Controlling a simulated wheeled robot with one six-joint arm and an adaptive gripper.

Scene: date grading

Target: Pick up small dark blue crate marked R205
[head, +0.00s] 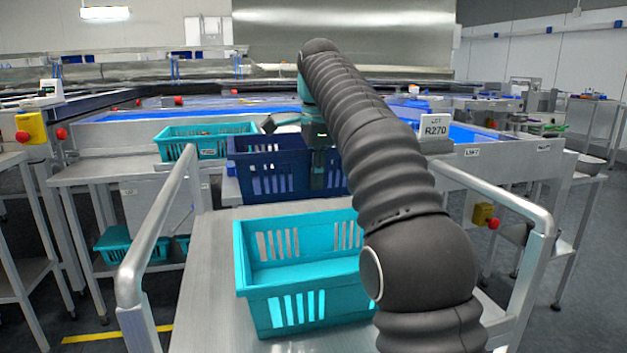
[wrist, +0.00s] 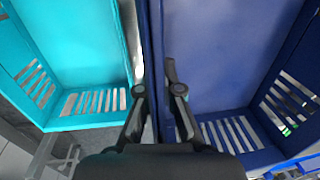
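The dark blue crate (head: 262,178) stands behind the metal cart top in the head view, with slotted walls. It looks empty in the wrist view (wrist: 225,60), where it fills the right side. I cannot read any R205 mark on it. My gripper (head: 318,180) points down at the crate's near wall, right of its middle. In the wrist view my gripper's fingers (wrist: 158,92) are apart, one on each side of the crate's wall, with a gap showing on the left side. My arm hides part of the crate's right end.
An empty turquoise crate (head: 318,285) stands on the metal cart (head: 205,300), close in front of the dark blue one. Another turquoise crate (head: 178,148) with contents is at the left. A sign reading R270 (head: 435,130) stands at the right. Cart handrails (head: 150,235) rise on both sides.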

